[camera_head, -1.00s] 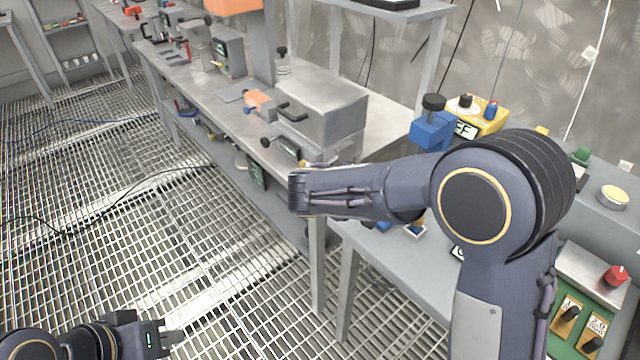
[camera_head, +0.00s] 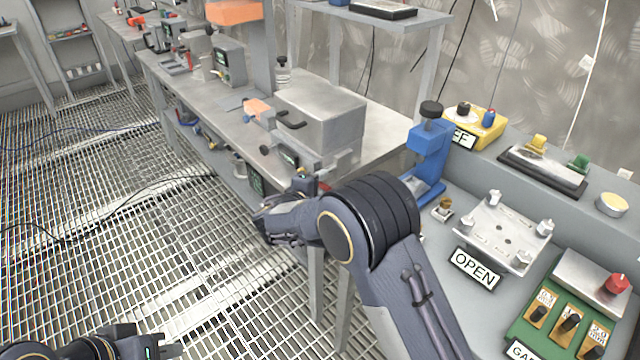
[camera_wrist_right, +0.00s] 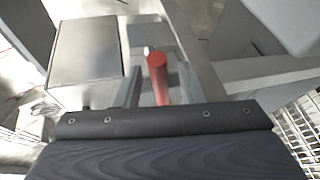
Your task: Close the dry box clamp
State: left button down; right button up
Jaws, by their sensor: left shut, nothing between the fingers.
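The dry box, a grey metal box (camera_head: 325,108), stands on the long bench in the head view; its top also shows at the left of the right wrist view (camera_wrist_right: 88,48). A red clamp handle (camera_wrist_right: 158,75) stands up in the right wrist view, between the two fingers of my right gripper (camera_wrist_right: 160,84). The fingers are apart, with a gap on each side of the handle. In the head view only a bit of red shows beside my right wrist, and the right fingertips are hidden. My left gripper (camera_head: 170,348) is shut and empty, low over the floor grating.
A nearer bench at the right carries a blue clamp stand (camera_head: 430,150), a metal plate with posts (camera_head: 500,235), an OPEN sign (camera_head: 474,268) and a green switch box (camera_head: 570,315). More devices stand along the far bench.

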jog(key=shift+c, duration=0.4)
grip_shut()
jog(key=n+g+p, duration=0.1)
jog(key=r+n+p, duration=0.1)
jog(key=p, duration=0.1)
jog(key=shift+w+a+r+g+p, duration=0.2)
jog(key=shift+r+g+p, duration=0.1)
jog(key=shift+g, duration=0.1)
jog(key=shift+w+r+n+g+h+p, duration=0.1)
jog(key=shift+r+n+g+h+p, duration=0.15)
jog(key=shift+n+p, duration=0.3)
jog(key=shift+w+n+g+h+p, duration=0.15)
jog(key=shift+n+g+p, duration=0.25)
jog(key=shift+p, duration=0.25)
jog(key=shift+a+n+p, duration=0.1)
jog(key=shift+n+p, duration=0.25)
jog(key=shift+g, duration=0.25)
jog(key=shift+o, duration=0.4)
grip_release()
